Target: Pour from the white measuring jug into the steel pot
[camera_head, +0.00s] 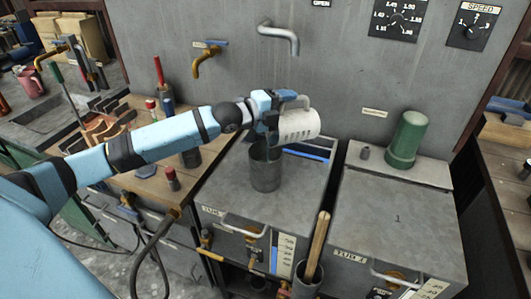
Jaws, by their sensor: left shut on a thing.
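The white measuring jug (300,125) is held in the air by my left gripper (272,108), which is shut on it near its handle. The jug is tipped well over, with dark marks on its side. The dark grey steel pot (265,174) stands upright on the lid of the left tub, below the jug and slightly to its left. The jug is above the pot's rim and appears apart from it. I cannot see the contents of either or any stream between them. My right gripper is not in view.
A green cylinder (407,140) stands on a ledge behind the right tub's lid (398,215), which is mostly bare. Taps (280,36) stick out of the back wall. A wooden handle (317,245) rises from a container in front. A wooden bench (150,180) with bottles is at left.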

